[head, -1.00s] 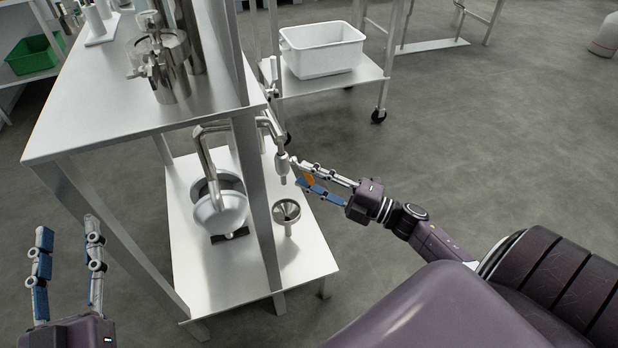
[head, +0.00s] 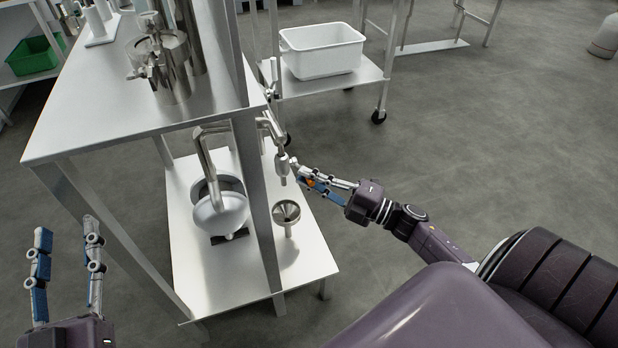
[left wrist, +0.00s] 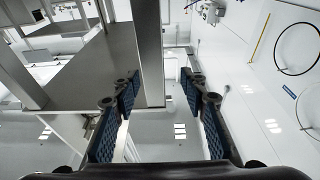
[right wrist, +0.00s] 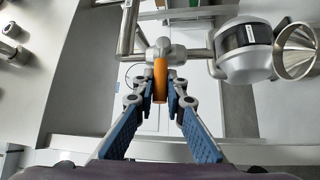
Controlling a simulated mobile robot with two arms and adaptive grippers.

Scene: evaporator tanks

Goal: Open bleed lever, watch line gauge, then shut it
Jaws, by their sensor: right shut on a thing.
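The bleed lever is an orange handle (right wrist: 160,80) on a metal valve fitting (right wrist: 165,52), at the end of the bent pipe (head: 273,130) beside the steel stand. My right gripper (head: 303,176) is shut on the orange lever; in the right wrist view its fingertips (right wrist: 161,92) lie on either side of it. My left gripper (head: 68,232) is open and empty, left of the stand; its spread fingers also show in the left wrist view (left wrist: 160,85). I cannot make out a gauge face in any view.
A rounded white vessel (head: 220,212) and a steel funnel (head: 286,211) stand on the lower shelf (head: 306,258). A stand leg (head: 257,200) rises close beside them. A white tub (head: 322,50) sits on a wheeled cart behind.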

